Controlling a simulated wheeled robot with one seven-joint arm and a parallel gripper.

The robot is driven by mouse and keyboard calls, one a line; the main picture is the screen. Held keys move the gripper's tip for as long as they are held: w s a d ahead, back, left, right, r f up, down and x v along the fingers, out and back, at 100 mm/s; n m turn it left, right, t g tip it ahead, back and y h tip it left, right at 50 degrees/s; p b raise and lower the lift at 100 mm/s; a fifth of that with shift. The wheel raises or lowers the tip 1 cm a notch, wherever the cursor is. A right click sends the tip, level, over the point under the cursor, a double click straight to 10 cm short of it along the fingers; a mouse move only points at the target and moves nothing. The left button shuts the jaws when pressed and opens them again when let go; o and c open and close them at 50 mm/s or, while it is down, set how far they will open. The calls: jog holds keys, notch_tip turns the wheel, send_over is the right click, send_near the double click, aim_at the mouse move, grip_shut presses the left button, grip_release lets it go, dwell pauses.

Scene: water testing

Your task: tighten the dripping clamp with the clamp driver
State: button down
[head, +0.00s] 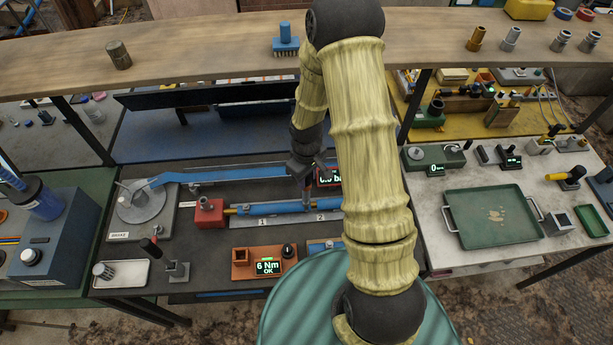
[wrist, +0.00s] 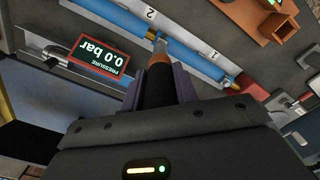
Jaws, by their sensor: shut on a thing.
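My gripper (wrist: 160,85) is shut on the clamp driver (wrist: 160,65), which has a dark handle, an orange collar and a metal shaft. In the head view my gripper (head: 304,166) is above the blue pipe (head: 275,208), with the driver pointing down at it. In the wrist view the shaft tip meets or overlaps the pipe (wrist: 190,52) near label 2; I cannot tell whether it touches. Labels 1 and 2 mark the grey rail (head: 290,220) under the pipe. A brass-coloured fitting (wrist: 228,80) shows toward the label 1 end. No drip is discernible, and the clamps are unclear.
A pressure display (wrist: 101,55) reads 0.0 bar. An orange torque box (head: 265,262) shows 6 Nm OK in front of the rail. A red block (head: 209,212) stands at the pipe's left end. A wooden shelf (head: 200,42) spans the back. A green tray (head: 490,218) lies on the right bench.

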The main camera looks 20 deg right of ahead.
jog(key=shift+r+p, duration=1.85)
jog(key=shift+r, duration=0.45)
jog(key=shift+a, duration=0.1)
